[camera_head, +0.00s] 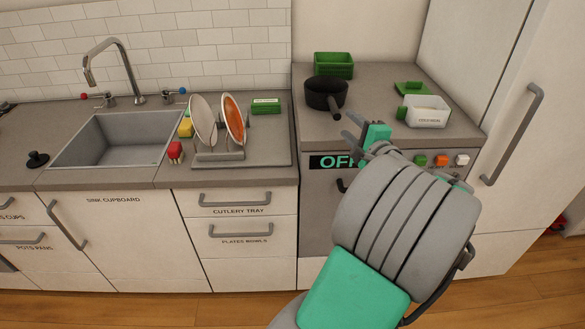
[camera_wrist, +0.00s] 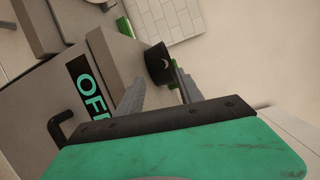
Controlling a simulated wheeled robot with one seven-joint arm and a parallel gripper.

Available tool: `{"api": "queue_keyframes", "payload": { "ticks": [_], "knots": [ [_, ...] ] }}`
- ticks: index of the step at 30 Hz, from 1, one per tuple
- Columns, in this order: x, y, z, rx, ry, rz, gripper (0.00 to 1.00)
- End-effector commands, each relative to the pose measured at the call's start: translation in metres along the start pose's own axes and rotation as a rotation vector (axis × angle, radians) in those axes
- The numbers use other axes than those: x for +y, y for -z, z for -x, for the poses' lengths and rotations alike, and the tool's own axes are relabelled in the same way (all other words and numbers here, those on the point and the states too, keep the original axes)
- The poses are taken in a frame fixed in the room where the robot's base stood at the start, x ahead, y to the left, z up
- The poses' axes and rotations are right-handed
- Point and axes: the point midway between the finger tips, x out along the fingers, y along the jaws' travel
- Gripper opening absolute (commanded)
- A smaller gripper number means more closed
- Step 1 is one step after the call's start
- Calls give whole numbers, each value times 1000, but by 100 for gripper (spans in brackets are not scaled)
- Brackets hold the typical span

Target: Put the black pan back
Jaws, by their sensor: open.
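The black pan (camera_head: 325,93) sits upright on the grey counter above the oven, at the back left. Its short handle points toward the front right. In the wrist view the pan (camera_wrist: 157,62) shows dark beyond the fingers. My gripper (camera_head: 353,127) is open and empty, just in front of the pan's handle and apart from the pan body. In the wrist view its two fingers (camera_wrist: 160,92) are spread. A drawer front labelled POTS PANS (camera_head: 33,248) is shut at the far lower left.
A green bin (camera_head: 333,65) stands behind the pan. A white labelled tub (camera_head: 427,111) and green lid (camera_head: 411,88) lie to the right. The oven (camera_head: 318,190) shows OFF. A dish rack (camera_head: 219,155) with plates and the sink (camera_head: 120,138) are left. A tall cabinet (camera_head: 525,120) stands right.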

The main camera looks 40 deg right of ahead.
Motion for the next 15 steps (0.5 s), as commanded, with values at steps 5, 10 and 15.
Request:
{"api": "queue_keyframes", "payload": {
  "ticks": [5,10,15],
  "knots": [
    [44,-101,-32,-174,-222,287,43],
    [121,-240,-5,-499,-532,835,43],
    [172,-315,84,-833,-730,1341,43]
  ]
}}
